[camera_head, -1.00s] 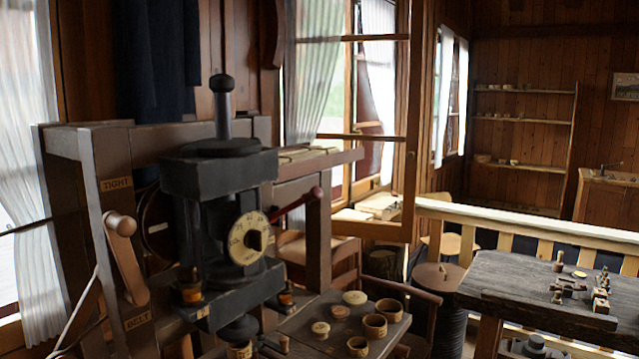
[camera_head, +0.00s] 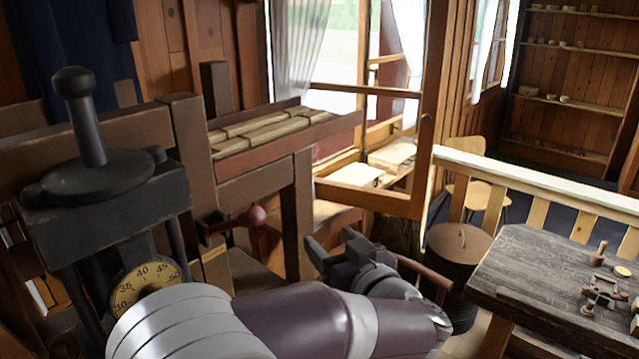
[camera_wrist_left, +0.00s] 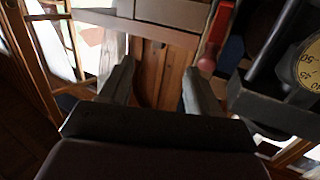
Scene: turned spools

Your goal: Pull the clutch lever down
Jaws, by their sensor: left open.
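A lever with a dark red ball knob (camera_head: 255,215), probably the clutch lever, sticks out to the right of the dark machine, tilted slightly up. In the left wrist view its red arm and knob (camera_wrist_left: 207,62) show right of the fingers. My left gripper (camera_head: 330,248) is open and empty, to the right of the knob and a little lower in the head view, apart from it. The wrist view shows its spread fingers (camera_wrist_left: 157,72) with nothing between them. My right gripper is not in view.
The dark machine (camera_head: 105,195) with a yellow dial (camera_head: 145,284) stands at left, partly behind my left arm. A wooden frame post (camera_head: 297,215) rises behind the lever.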

